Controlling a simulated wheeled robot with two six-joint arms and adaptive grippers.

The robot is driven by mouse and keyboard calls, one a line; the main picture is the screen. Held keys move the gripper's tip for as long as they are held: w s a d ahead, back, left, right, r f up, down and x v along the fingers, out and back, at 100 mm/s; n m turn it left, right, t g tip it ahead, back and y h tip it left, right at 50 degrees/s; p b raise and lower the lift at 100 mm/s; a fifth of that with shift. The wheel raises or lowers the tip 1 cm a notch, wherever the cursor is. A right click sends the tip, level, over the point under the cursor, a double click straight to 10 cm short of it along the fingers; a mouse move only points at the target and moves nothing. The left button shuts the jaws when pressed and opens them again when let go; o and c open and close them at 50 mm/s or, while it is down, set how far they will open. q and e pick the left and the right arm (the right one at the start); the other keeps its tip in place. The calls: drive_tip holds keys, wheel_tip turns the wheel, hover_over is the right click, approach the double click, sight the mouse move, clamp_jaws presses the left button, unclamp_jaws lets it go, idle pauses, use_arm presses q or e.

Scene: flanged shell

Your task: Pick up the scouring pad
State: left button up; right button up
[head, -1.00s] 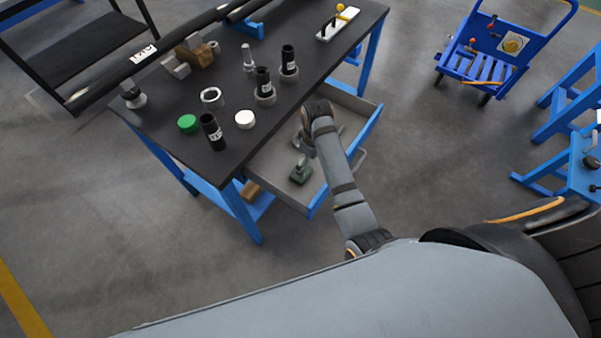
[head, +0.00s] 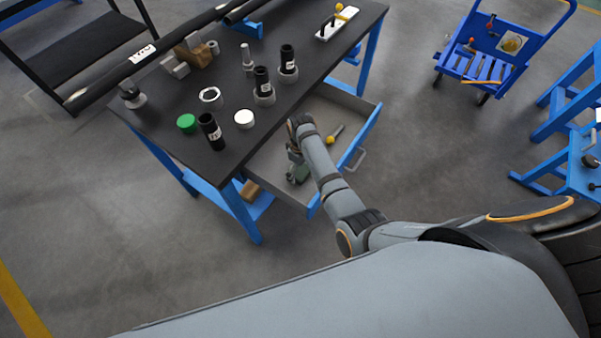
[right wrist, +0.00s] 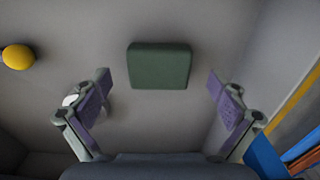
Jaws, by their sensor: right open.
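The scouring pad is a dark green block (right wrist: 159,66) lying on the grey drawer floor. In the right wrist view it is at the upper middle, beyond and between the fingertips, and apart from them. In the head view the pad (head: 302,175) is partly hidden by my right arm. My right gripper (right wrist: 163,92) is open and empty, its two purple-padded fingers spread to either side. In the head view the right gripper (head: 294,158) is inside the open drawer, close to the pad. My left gripper is in neither view.
The open drawer (head: 361,137) has walls close to the right finger. A yellow-ended tool (head: 334,135) lies in it; a yellow end (right wrist: 18,57) also shows in the wrist view. A whitish thing is partly behind the left finger. The black tabletop (head: 165,115) overhangs, holding several parts.

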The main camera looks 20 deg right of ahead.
drive_tip(key=shift+f, duration=0.95)
drive_tip(key=c, duration=1.2)
